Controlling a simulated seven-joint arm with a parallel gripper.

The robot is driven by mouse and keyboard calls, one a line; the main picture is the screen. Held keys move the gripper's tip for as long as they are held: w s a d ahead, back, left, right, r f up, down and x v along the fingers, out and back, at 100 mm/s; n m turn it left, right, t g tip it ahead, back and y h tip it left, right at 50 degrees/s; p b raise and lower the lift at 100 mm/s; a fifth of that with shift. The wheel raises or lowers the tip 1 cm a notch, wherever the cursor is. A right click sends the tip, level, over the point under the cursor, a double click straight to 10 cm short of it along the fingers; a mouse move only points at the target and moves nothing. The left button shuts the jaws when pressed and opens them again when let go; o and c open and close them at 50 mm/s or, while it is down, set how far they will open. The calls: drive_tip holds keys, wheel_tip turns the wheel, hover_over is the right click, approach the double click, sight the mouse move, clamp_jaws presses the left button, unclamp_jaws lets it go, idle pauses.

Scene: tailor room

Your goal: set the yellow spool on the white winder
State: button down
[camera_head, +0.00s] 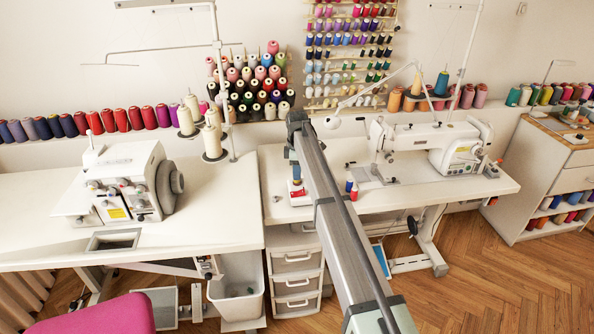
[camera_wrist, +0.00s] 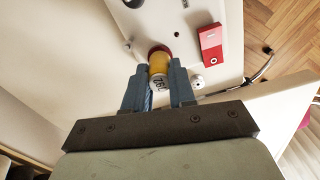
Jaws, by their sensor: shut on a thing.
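My gripper (camera_wrist: 160,72) is shut on the yellow spool (camera_wrist: 159,62), which sits between the two fingertips with its pale, lettered end toward the wrist camera. A reddish rim shows just past the spool's far end, over a white surface; I cannot tell whether they touch. In the head view my gripper (camera_head: 295,172) is small, pointing down over the left end of the sewing table (camera_head: 400,200). The fingers and arm largely hide the spool there.
Blue and red spools (camera_head: 351,187) stand right of my arm. The sewing machine (camera_head: 430,150) stands farther right, the overlocker (camera_head: 128,180) left.

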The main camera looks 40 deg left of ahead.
drive_tip(key=shift+f, duration=0.1)
drive_tip(key=c, duration=1.2)
unclamp_jaws()
drive_tip(key=shift+r, duration=5.55)
